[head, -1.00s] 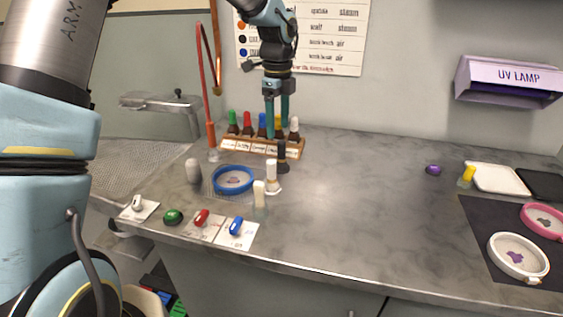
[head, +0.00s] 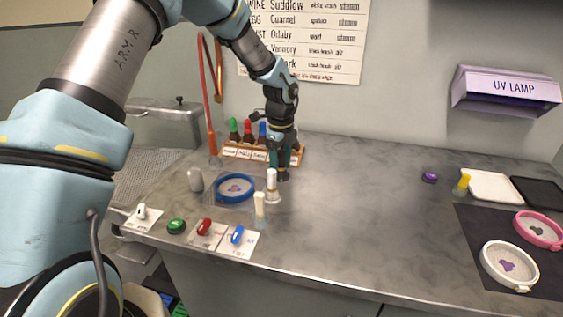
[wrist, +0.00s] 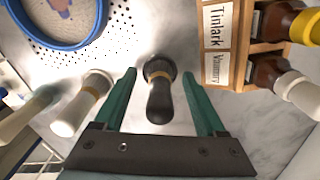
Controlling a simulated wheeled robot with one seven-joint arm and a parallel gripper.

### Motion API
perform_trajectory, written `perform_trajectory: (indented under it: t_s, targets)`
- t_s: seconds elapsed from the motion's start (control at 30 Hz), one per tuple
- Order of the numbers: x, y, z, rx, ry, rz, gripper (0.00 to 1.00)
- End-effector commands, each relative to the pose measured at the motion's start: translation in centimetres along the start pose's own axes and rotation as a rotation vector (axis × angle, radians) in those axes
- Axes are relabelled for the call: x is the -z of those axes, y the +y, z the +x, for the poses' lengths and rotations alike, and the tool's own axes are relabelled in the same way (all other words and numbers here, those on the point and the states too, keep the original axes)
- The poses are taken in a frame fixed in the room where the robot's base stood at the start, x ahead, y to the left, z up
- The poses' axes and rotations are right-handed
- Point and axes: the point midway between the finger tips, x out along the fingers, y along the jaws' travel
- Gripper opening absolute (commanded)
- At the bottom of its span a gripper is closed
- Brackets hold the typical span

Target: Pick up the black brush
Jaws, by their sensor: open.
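The black brush (wrist: 159,98) stands upright on the counter, with a dark handle and a tan band. In the wrist view it lies between the two green fingers of my gripper (wrist: 165,92), with a gap on each side. My gripper is open. In the head view my gripper (head: 284,158) is low over the counter behind the white brush, and it hides most of the black brush; only its dark base (head: 283,175) shows.
A white brush (head: 271,187) stands just in front, and a cream-handled brush (head: 260,206) nearer the edge. A wooden rack (head: 240,152) of bottles is close behind. A blue hoop (head: 235,187) lies to the left.

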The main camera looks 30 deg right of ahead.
Motion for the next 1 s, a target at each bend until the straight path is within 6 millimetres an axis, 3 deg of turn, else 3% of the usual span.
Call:
perform_trajectory:
  t_s: [0.2, 0.83, 1.0]
  targets:
    - [0.02, -0.02, 0.10, 0.001, 0.000, 0.000, 0.73]
    - [0.03, -0.02, 0.07, 0.001, 0.000, 0.000, 0.02]
    - [0.04, -0.02, 0.06, 0.001, 0.000, 0.000, 0.00]
